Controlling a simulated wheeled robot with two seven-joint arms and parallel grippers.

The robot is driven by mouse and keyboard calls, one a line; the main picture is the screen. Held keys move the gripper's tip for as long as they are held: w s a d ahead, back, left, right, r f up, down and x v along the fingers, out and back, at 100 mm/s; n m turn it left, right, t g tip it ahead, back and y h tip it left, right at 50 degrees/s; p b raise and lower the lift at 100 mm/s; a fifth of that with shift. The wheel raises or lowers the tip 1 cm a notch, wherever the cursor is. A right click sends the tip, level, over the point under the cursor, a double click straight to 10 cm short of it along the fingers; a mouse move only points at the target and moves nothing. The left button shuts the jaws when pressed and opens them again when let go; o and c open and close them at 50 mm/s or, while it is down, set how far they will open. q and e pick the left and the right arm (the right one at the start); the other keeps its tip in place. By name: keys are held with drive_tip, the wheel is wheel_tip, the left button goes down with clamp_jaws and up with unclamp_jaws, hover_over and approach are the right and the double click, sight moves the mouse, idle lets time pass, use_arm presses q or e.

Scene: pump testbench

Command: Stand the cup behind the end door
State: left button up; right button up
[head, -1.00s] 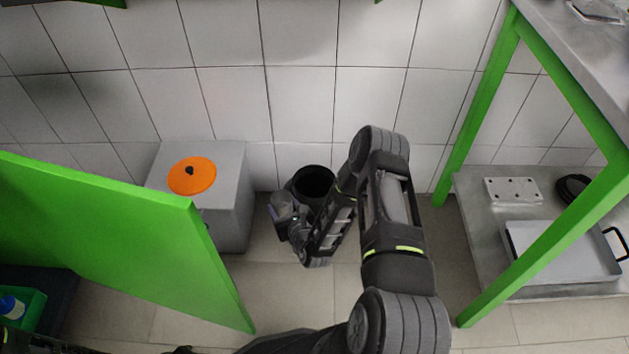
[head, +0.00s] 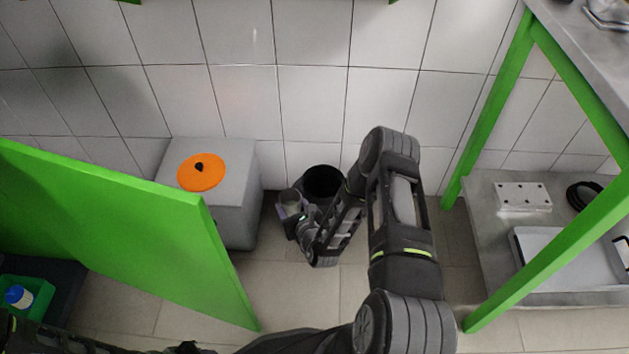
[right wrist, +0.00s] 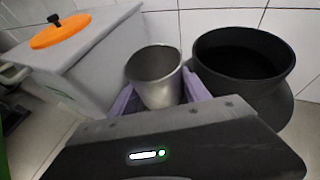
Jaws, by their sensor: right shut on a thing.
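The cup (right wrist: 155,77) is a grey metal cup with an open top. It also shows small in the head view (head: 290,204). My right gripper (right wrist: 158,98) is shut on it, a purple finger on each side, and holds it upright between the grey box and the black pot. In the head view my right gripper (head: 293,213) is low near the floor. The end door (head: 130,225) is a large green panel at the left; the cup is to the right of its far edge. My left gripper is not in view.
The grey box (head: 236,205) with an orange disc (head: 201,172) on top stands against the tiled wall. A black pot (head: 322,182) stands right of the cup. A green-legged bench (head: 495,120) with a loaded lower shelf is at right. Floor in front is clear.

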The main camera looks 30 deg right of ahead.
drive_tip(key=w+a+r+n+y, duration=0.1)
drive_tip(key=w+a+r, duration=0.15)
drive_tip(key=r, duration=0.45)
drive_tip(key=w+a+r+n+y, duration=0.1)
drive_tip(key=w+r+y, duration=0.15)
drive_tip(key=r, duration=0.45)
drive_tip(key=w+a+r+n+y, duration=0.1)
drive_tip(key=w+a+r+n, duration=0.15)
drive_tip(key=r, duration=0.55)
drive_tip(key=s+a+r+y, duration=0.1)
drive_tip(key=s+a+r, duration=0.1)
drive_tip(key=r, duration=0.8)
drive_tip(key=s+a+r+n+y, duration=0.1)
drive_tip(key=s+a+r, duration=0.2)
drive_tip(key=r, duration=0.7)
drive_tip(key=shift+a+g, duration=0.3)
drive_tip(key=shift+a, duration=0.3)
